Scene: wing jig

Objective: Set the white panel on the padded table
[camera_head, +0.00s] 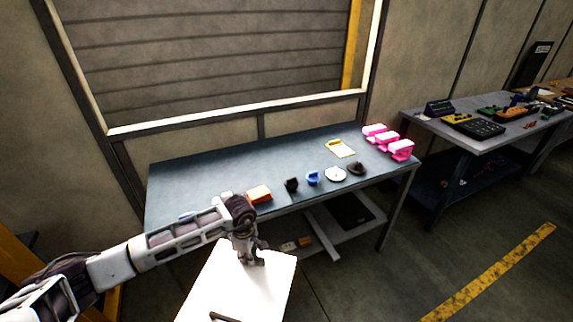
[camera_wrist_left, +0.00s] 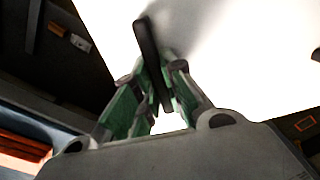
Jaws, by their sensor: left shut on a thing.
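The white panel (camera_head: 225,285) is at the bottom of the head view, in front of the table's near edge and apart from the tabletop in the picture. My left gripper (camera_head: 250,257) is over its far part. In the left wrist view my left gripper (camera_wrist_left: 154,78) is shut on a dark bar-shaped handle (camera_wrist_left: 147,45) on the white panel (camera_wrist_left: 245,50). A second dark handle (camera_head: 223,317) shows near the panel's near edge. The table with the blue-grey top (camera_head: 215,172), which looks like the padded one, stands behind the panel. My right gripper is not in view.
Along the table lie an orange block (camera_head: 259,194), a black item (camera_head: 291,185), a blue item (camera_head: 313,178), a white disc (camera_head: 335,174), a dark disc (camera_head: 356,168) and pink pieces (camera_head: 388,141). The tabletop's left and back parts look clear. Another table (camera_head: 420,124) stands right.

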